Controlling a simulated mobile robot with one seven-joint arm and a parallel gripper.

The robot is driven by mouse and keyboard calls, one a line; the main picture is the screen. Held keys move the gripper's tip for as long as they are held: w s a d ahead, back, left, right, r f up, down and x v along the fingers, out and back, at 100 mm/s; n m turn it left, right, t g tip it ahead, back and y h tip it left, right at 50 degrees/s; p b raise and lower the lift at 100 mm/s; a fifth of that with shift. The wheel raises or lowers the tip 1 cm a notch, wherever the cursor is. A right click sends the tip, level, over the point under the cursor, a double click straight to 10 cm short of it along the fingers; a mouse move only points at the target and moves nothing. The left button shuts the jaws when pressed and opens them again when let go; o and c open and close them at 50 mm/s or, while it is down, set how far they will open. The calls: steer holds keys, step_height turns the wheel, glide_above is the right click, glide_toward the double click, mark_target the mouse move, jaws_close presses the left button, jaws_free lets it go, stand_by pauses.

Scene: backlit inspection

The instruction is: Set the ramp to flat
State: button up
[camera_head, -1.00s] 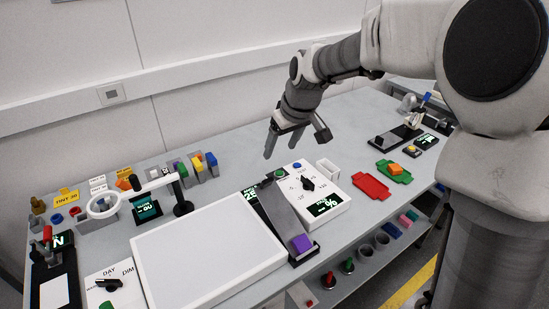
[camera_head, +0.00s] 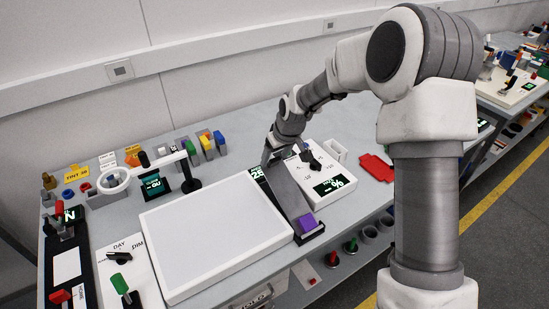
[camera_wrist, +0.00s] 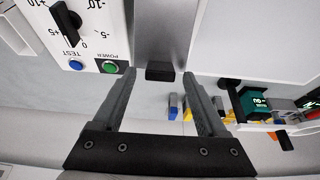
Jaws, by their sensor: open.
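The ramp (camera_head: 289,192) is a grey sloping plate between the white light panel and a white control box. Its far end is raised and its near end is low, with a purple block (camera_head: 307,222) at the low end. In the wrist view the ramp's grey surface (camera_wrist: 165,32) ends in a small black tab (camera_wrist: 160,72). My gripper (camera_head: 272,158) is at the ramp's raised far end. In the wrist view my gripper (camera_wrist: 158,77) is open, with its fingertips on either side of the tab. I cannot tell whether they touch it.
The white light panel (camera_head: 215,240) lies left of the ramp. The control box (camera_head: 318,160) with a black dial stands close on the right; its green POWER button (camera_wrist: 110,67) is near one finger. A ring magnifier (camera_head: 112,181) and coloured blocks (camera_head: 207,143) stand at the back left.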

steer(key=shift+w+a+f, duration=0.15)
steer(key=shift+w+f, duration=0.1)
steer(key=shift+f, duration=0.4)
jaws_close()
stand_by(1.0)
